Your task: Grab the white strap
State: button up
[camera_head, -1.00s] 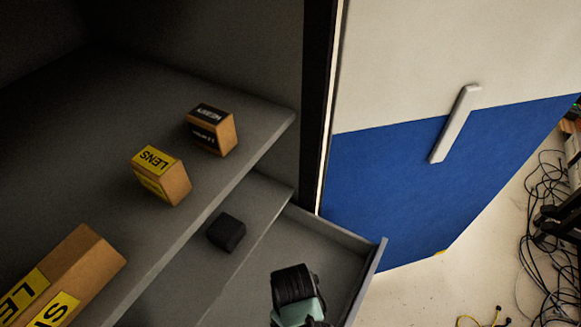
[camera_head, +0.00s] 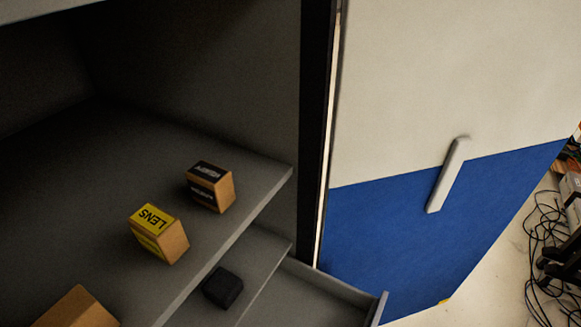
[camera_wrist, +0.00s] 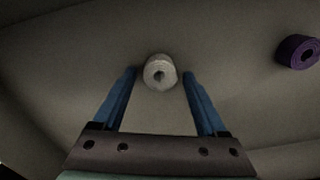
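A white rolled strap (camera_wrist: 160,72) lies on a grey surface in the wrist view, with a dark hole at its centre. My gripper (camera_wrist: 159,75) is open, its two blue fingers apart. The roll shows between and just beyond the fingertips, and neither finger visibly touches it. How far the fingers are from the roll in depth is hard to tell. Neither the white roll nor my gripper shows in the head view.
A purple roll (camera_wrist: 298,52) lies to the right in the wrist view. In the head view, boxes, including a yellow-labelled LENS box (camera_head: 159,233) and a black-labelled box (camera_head: 210,187), stand on a shelf. A black block (camera_head: 222,288) sits lower, beside an open drawer (camera_head: 340,287). The blue-and-white door (camera_head: 400,225) is at right.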

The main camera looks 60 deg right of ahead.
grip_shut()
jog(key=shift+r, duration=0.1)
